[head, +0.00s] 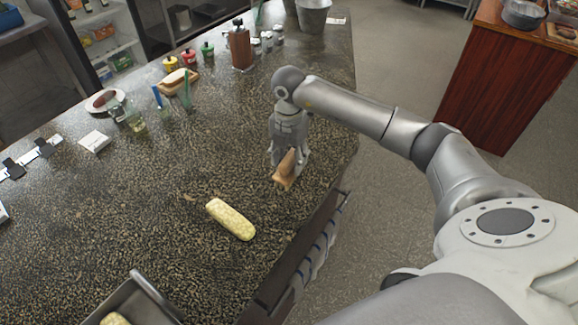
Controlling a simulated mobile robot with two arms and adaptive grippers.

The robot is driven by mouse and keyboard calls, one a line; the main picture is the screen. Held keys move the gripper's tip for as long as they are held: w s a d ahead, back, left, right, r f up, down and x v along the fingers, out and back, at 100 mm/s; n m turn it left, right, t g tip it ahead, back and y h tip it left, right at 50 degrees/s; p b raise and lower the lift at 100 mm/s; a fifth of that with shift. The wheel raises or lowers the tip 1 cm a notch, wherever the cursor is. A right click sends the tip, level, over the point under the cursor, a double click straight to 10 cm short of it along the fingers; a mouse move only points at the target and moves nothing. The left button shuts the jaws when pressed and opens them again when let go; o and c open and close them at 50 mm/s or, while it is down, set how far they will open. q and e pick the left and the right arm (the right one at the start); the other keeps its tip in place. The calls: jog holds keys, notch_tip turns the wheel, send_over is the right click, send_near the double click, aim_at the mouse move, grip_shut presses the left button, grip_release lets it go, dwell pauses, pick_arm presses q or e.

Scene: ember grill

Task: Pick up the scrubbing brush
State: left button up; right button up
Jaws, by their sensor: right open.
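The scrubbing brush (284,181) looks like a tan wooden block and lies on the dark speckled counter near its right edge. My right gripper (289,167) points down over it from above. Its fingers are open and stand on either side of the brush, which partly hides between them. I cannot tell whether a finger touches it. The brush's bristles cannot be made out. My left gripper is out of view.
A pale yellow oblong item, perhaps corn (231,219), lies nearer on the counter (150,215). A metal tray (150,290) is at the bottom left. Glasses (135,121), a brown bottle (240,47) and a sandwich board (178,83) stand farther back.

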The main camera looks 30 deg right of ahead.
jog(key=shift+c, duration=0.2)
grip_shut()
jog(key=shift+r, duration=0.1)
jog(key=shift+w+r, duration=0.1)
jog(key=shift+r, duration=0.35)
jog(key=shift+s+r+b, duration=0.2)
jog(key=shift+r+b, duration=0.4)
jog(key=shift+r, duration=0.6)
jog(key=s+d+r+b, duration=0.1)
jog(key=s+r+b, duration=0.3)
jog(key=s+r, duration=0.5)
jog(key=s, duration=0.4)
jog(key=shift+s+d+r+b, duration=0.3)
jog(key=shift+s+d+b, duration=0.05)
jog(key=shift+d, duration=0.05)
